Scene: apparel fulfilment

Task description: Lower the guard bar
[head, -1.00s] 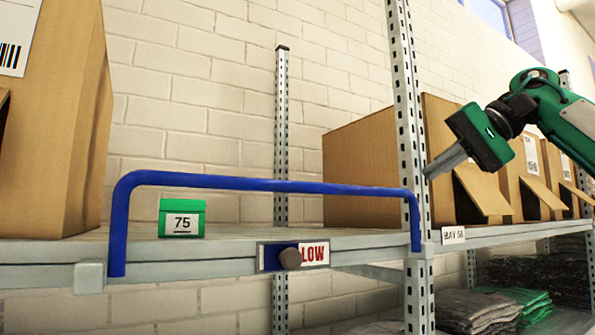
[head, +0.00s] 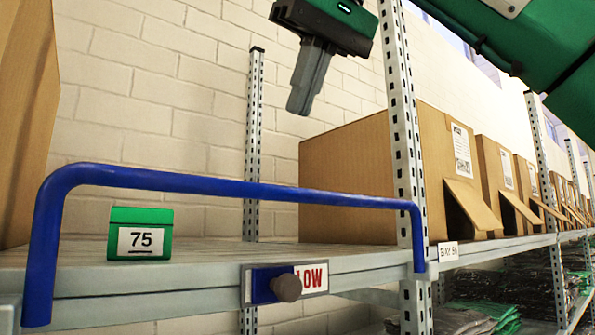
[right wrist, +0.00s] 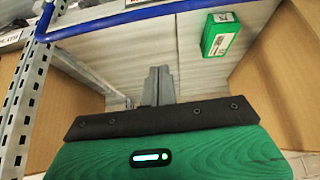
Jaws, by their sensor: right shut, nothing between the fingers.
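The blue guard bar (head: 235,187) is raised across the front of the shelf bay, its two legs at the shelf's front edge. It also shows in the right wrist view (right wrist: 140,15). My right gripper (head: 298,108) is shut and empty, pointing down above the bar and apart from it. In the right wrist view its fingers (right wrist: 159,88) lie over the bare shelf, behind the bar. A dark knob on a blue slider (head: 274,285) sits on the shelf edge and covers part of a label reading "LOW". My left gripper is not in view.
A green box marked 75 (head: 140,235) stands on the shelf (head: 200,252) behind the bar. Cardboard boxes stand to the left (head: 25,130) and right (head: 350,180). A perforated metal upright (head: 404,130) rises near the bar's right end. Folded clothes lie on a lower shelf.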

